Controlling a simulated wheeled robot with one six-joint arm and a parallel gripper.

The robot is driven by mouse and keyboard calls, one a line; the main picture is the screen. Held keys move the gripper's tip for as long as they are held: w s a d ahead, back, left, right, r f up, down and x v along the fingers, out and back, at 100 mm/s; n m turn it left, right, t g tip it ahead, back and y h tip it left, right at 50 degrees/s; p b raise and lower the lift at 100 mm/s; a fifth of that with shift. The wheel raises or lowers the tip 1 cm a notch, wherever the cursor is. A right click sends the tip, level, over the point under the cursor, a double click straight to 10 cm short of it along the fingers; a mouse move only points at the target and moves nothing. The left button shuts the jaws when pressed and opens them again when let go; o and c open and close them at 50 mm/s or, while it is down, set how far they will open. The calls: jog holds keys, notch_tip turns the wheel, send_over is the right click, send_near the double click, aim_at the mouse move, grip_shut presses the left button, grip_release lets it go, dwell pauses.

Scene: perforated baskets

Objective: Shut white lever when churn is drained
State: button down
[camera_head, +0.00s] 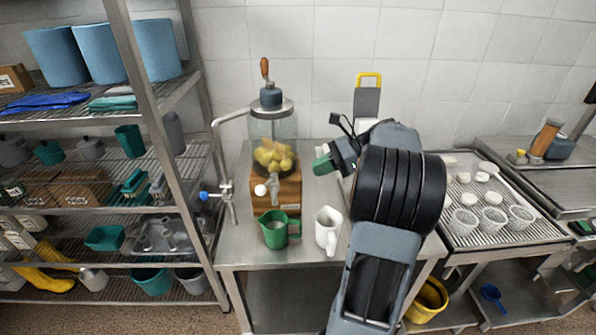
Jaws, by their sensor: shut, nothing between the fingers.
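The churn is a glass jar (273,128) with a dark lid and wooden crank, set on a wooden base (286,192). Yellow lumps (272,158) lie in the jar's lower part; I make out no clear liquid level around them. The white lever (260,190) shows as a round white knob at the front of the base, beside a metal spout. A green jug (275,232) stands below it; its contents are too small to tell. My gripper (322,164), with green fingertips, is shut and empty to the right of the churn, apart from the lever.
A white jug (327,230) stands right of the green one on the steel table (240,250). A metal pipe with a blue handle (205,195) rises left of the churn. Loaded shelves fill the left. A rack with perforated baskets (493,218) stands right.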

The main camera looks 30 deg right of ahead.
aim_at(267, 185)
jog(key=shift+a+r+p+x, duration=0.1)
jog(key=shift+r+p+x, duration=0.05)
jog(key=shift+x, duration=2)
jog(key=shift+a+r+p+x, duration=0.1)
jog(key=shift+r+p+x, duration=0.1)
jog(key=shift+x, duration=1.95)
jog(key=shift+a+r+p+x, duration=0.1)
jog(key=shift+p+x, duration=0.05)
jog(key=shift+x, duration=2)
jog(key=shift+d, duration=0.2)
